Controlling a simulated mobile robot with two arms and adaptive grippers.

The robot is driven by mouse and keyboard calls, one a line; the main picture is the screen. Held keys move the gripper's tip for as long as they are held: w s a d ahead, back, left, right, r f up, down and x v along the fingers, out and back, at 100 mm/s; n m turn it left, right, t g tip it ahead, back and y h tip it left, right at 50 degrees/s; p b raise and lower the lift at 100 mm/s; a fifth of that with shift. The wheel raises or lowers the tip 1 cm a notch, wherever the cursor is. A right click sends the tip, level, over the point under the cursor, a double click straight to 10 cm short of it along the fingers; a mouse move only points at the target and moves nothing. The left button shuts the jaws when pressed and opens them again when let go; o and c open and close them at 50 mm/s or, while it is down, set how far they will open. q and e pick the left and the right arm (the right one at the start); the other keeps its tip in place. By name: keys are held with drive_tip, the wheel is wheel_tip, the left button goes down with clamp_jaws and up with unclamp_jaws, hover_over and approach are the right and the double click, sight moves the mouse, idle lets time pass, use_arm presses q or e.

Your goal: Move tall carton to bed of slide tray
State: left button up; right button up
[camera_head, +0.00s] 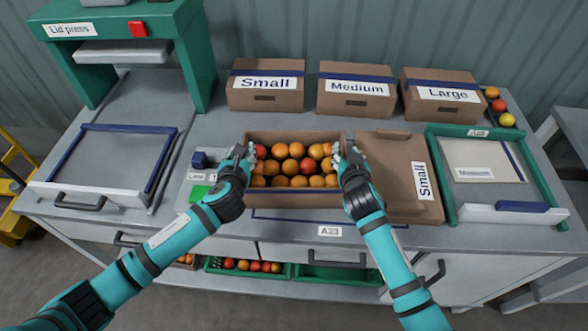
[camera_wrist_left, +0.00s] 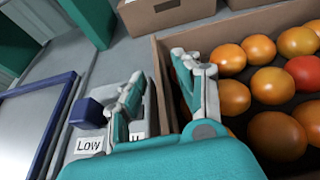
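An open brown carton (camera_head: 297,198) full of orange and red tomatoes stands upright on the bench in the middle of the head view. The slide tray (camera_head: 110,164), a grey bed with blue edges and a front handle, lies to the left, in front of the lid press. My left gripper (camera_head: 240,158) is at the carton's left wall. In the left wrist view its fingers (camera_wrist_left: 158,98) are spread, one outside the wall and one inside, with a gap to the wall. My right gripper (camera_head: 346,158) is at the right wall, its fingers apart on either side of it.
The green lid press (camera_head: 195,60) stands at the back left. Boxes marked Small (camera_head: 266,97), Medium (camera_head: 355,102) and Large (camera_head: 440,107) line the back. A flat carton marked Small (camera_head: 395,175) and a green-framed tray (camera_head: 445,185) lie right. A small blue block (camera_head: 199,160) sits between carton and slide tray.

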use_arm(q)
clamp_jaws()
use_arm(e)
clamp_jaws()
